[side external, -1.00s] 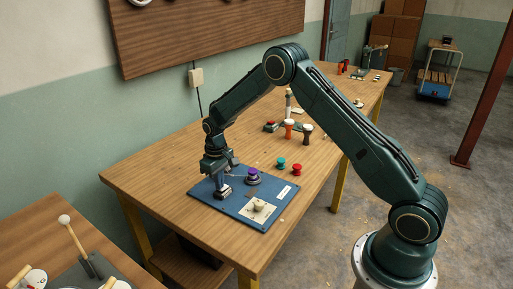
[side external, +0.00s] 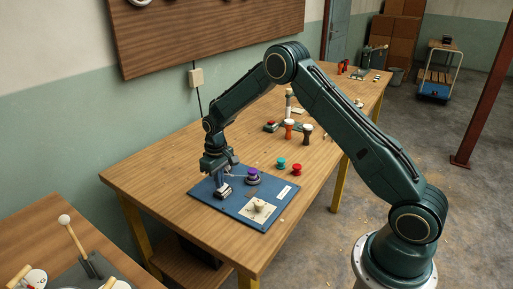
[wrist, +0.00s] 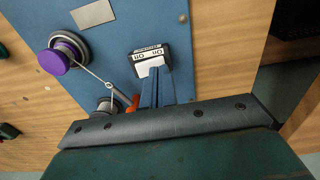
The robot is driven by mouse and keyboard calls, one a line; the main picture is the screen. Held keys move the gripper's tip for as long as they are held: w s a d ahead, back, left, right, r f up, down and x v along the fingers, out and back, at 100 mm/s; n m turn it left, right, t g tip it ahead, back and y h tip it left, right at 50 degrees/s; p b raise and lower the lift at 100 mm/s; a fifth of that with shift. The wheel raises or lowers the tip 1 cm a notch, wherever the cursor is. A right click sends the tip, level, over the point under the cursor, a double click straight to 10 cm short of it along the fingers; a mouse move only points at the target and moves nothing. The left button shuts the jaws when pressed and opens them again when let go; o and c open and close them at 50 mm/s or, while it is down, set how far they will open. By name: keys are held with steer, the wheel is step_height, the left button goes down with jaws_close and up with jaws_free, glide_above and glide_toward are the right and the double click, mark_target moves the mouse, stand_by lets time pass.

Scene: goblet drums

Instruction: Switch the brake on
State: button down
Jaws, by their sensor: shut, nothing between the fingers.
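A switch (wrist: 150,60) with a black frame and a white face sits on the blue panel (wrist: 112,18). Its face has ON/OFF style lettering, upside down in the wrist view; which way it is set is unclear. It also shows in the side view (side external: 222,195) near the panel's left end. My gripper (wrist: 154,76) is shut and empty, with its blue fingertips right at the switch's near edge. Whether they touch it I cannot tell. In the side view my gripper (side external: 222,186) points down over the switch and hides part of it.
A purple knob (wrist: 59,62) on a round base, with a thin rod running from it, stands beside the switch. An orange part (wrist: 133,103) is close to the fingers. A pale dial (side external: 259,207) is on the panel; teal (side external: 281,163) and red (side external: 296,169) knobs stand nearby.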

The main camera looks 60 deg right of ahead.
steer(key=shift+r, duration=2.95)
steer(key=s+a+r+t, duration=0.1)
steer(key=s+a+r, duration=0.1)
steer(key=s+r, duration=0.7)
steer(key=s+a+r+t, duration=0.25)
steer(key=s+r, duration=0.35)
steer(key=r, duration=0.6)
steer(key=s+a+r+t, duration=0.1)
steer(key=s+a+t, duration=0.1)
steer(key=s, duration=1.8)
steer(key=shift+s+a+r, duration=0.2)
steer(key=shift+s+a, duration=0.1)
steer(key=shift+s, duration=0.05)
